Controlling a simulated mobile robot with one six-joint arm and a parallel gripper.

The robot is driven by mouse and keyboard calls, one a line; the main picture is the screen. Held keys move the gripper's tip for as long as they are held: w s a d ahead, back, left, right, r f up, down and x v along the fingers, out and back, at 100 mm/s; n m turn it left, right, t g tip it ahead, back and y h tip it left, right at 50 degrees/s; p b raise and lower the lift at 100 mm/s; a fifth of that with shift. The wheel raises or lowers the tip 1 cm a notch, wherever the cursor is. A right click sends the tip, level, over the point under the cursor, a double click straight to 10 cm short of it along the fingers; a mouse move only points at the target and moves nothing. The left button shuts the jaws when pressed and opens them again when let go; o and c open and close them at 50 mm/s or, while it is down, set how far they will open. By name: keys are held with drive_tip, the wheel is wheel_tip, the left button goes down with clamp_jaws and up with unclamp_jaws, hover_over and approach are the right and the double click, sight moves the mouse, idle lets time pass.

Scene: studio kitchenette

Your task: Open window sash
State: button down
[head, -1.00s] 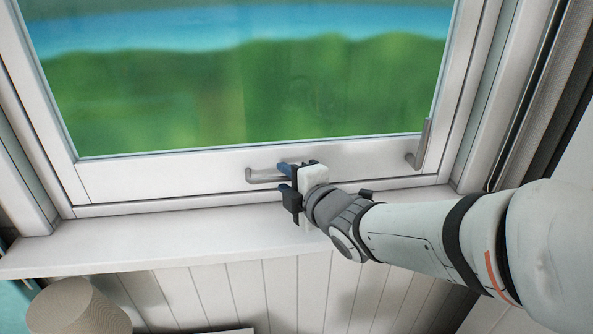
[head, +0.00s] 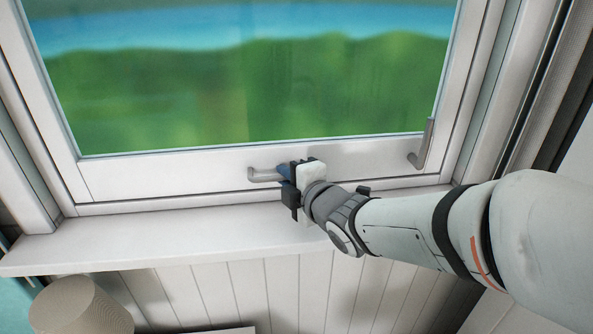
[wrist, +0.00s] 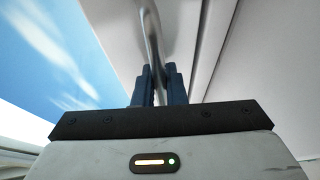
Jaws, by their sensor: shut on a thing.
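The window sash (head: 130,180) has a white frame around a glass pane (head: 240,80), and its lower rail lies just above the sill. A grey bar handle (head: 263,175) is fixed to the lower rail, near its middle. My gripper (head: 284,178) is at the handle, with its blue fingers shut on it. In the wrist view the two blue fingers (wrist: 159,85) close around the handle bar (wrist: 151,32), which runs up and away between them. The right part of the handle is hidden behind my gripper in the head view.
A second grey lever (head: 421,148) sits at the sash's lower right corner, standing upright. The white sill (head: 140,240) below is bare. A beige ribbed rounded object (head: 80,308) stands at the lower left. White panelling (head: 220,290) covers the wall beneath.

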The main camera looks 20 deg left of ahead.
drive_tip(key=shift+r, duration=0.1)
wheel_tip(320, 180, up, 26)
drive_tip(key=p, duration=1.6)
drive_tip(key=shift+r+p, duration=0.15)
drive_tip(key=shift+p, duration=0.2)
drive_tip(key=c, duration=1.5)
unclamp_jaws()
drive_tip(key=p, duration=0.2)
approach(268, 37)
drive_tip(key=f+v, duration=0.1)
drive_tip(key=v, duration=0.2)
drive_tip(key=shift+s+d+r, duration=0.15)
drive_tip(key=shift+r, duration=0.45)
